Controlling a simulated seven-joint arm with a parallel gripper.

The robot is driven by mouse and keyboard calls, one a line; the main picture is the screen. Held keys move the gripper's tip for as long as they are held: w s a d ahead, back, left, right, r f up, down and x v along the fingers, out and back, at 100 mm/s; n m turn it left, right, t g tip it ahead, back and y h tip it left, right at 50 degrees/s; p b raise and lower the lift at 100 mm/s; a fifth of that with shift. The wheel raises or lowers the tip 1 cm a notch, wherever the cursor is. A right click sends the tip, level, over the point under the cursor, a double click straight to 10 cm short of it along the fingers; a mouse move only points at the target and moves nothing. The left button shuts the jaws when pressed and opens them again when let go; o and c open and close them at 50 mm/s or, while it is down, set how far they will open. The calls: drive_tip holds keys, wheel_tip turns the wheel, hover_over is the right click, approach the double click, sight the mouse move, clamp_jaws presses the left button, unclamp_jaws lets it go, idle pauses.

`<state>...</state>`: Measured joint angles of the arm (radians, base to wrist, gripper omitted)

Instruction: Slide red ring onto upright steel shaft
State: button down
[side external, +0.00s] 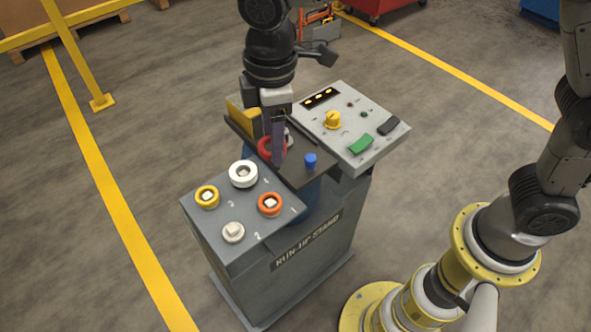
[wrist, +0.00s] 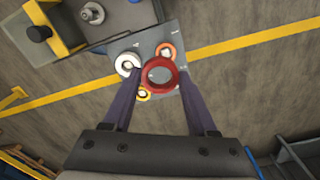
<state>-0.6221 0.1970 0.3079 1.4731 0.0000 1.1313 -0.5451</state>
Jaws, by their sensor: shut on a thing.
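The red ring (wrist: 160,72) is gripped between the fingertips of my gripper (wrist: 159,78). My gripper is shut on the ring's sides and holds it up in the air, its hole facing the wrist camera. In the side view, the red ring (side external: 266,149) shows partly behind the fingers of my gripper (side external: 277,152). A short round steel part, perhaps the upright shaft (wrist: 92,13), stands on the dark plate at the top of the wrist view, apart from the ring. In the side view my fingers largely cover that area, so the shaft is not clear there.
The stand's grey panel (side external: 257,232) bears a white ring (side external: 243,174), a yellow ring (side external: 207,197), an orange ring (side external: 269,204) and a bare pale post (side external: 233,232). A blue knob (side external: 310,160), a yellow bracket (side external: 242,116) and a control box (side external: 350,120) stand close around my gripper.

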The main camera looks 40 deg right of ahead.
drive_tip(key=w+d+f+m, duration=0.1)
drive_tip(key=w+d, duration=0.2)
drive_tip(key=w+d+f+m, duration=0.1)
drive_tip(key=w+d, duration=0.3)
drive_tip(key=w+d+f+m, duration=0.1)
drive_tip(key=w+d, duration=0.2)
drive_tip(key=w, duration=0.1)
drive_tip(key=shift+d+f+m, duration=0.25)
drive_tip(key=shift+m, duration=0.05)
drive_tip(key=shift+f, duration=2.4)
drive_tip(key=shift+f, duration=0.45)
drive_tip(key=shift+f, duration=0.55)
drive_tip(key=shift+f, duration=1.4)
idle(0.6)
unclamp_jaws()
idle(0.3)
